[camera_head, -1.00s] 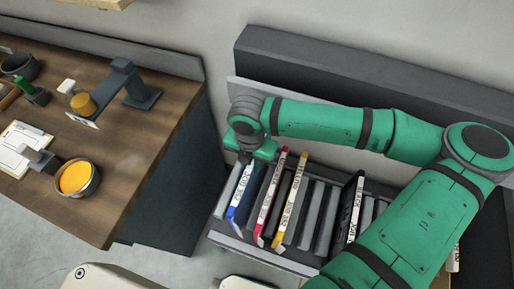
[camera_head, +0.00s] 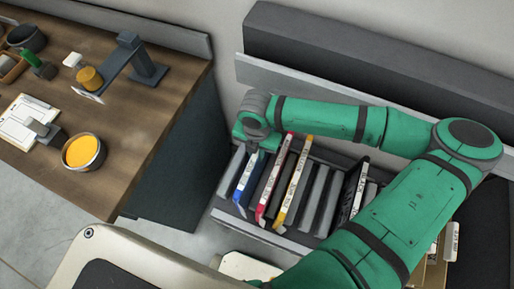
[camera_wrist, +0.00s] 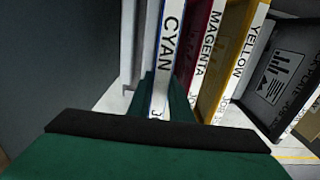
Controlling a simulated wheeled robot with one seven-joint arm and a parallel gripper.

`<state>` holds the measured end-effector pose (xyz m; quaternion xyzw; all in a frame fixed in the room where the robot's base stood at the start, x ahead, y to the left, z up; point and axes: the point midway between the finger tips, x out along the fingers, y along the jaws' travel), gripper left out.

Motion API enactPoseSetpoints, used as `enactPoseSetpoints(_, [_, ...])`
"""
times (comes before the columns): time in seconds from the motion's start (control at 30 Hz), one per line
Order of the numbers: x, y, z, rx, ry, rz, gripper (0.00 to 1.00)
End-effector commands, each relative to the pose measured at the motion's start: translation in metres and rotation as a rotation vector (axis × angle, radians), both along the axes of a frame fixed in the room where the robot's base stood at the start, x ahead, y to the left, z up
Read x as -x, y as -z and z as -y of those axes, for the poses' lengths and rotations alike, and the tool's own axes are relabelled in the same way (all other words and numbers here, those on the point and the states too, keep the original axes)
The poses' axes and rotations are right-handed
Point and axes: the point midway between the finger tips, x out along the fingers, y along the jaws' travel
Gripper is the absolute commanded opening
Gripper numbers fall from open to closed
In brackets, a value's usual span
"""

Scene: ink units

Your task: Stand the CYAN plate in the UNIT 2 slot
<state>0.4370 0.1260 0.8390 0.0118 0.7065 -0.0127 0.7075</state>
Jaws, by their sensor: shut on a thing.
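The cyan plate (camera_head: 246,177) stands in the rack, a blue plate with a white edge. In the wrist view its white edge, lettered CYAN (camera_wrist: 167,45), faces me. My gripper (camera_head: 252,148) is at the plate's upper end, and its green fingers (camera_wrist: 165,98) are shut on the plate. The magenta plate (camera_head: 272,183) and the yellow plate (camera_head: 294,185) stand just to the right of it. No slot label can be read, so I cannot tell which slot the cyan plate is in.
The grey rack (camera_head: 262,233) has several grey dividers, with a black plate (camera_head: 354,190) farther right. A wooden bench (camera_head: 125,145) on the left holds an ink pot (camera_head: 83,151) and a clipboard (camera_head: 25,118). A grey wall panel stands behind the rack.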

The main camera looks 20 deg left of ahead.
Motion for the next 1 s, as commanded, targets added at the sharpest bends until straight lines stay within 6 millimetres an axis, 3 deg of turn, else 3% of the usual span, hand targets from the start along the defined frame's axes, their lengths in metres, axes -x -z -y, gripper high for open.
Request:
enactPoseSetpoints(0.6, [0.0,0.052,0.0,0.0,0.001,0.0,0.0])
enactPoseSetpoints(1.0, [0.0,0.066,0.0,0.0,-0.001,0.001,0.0])
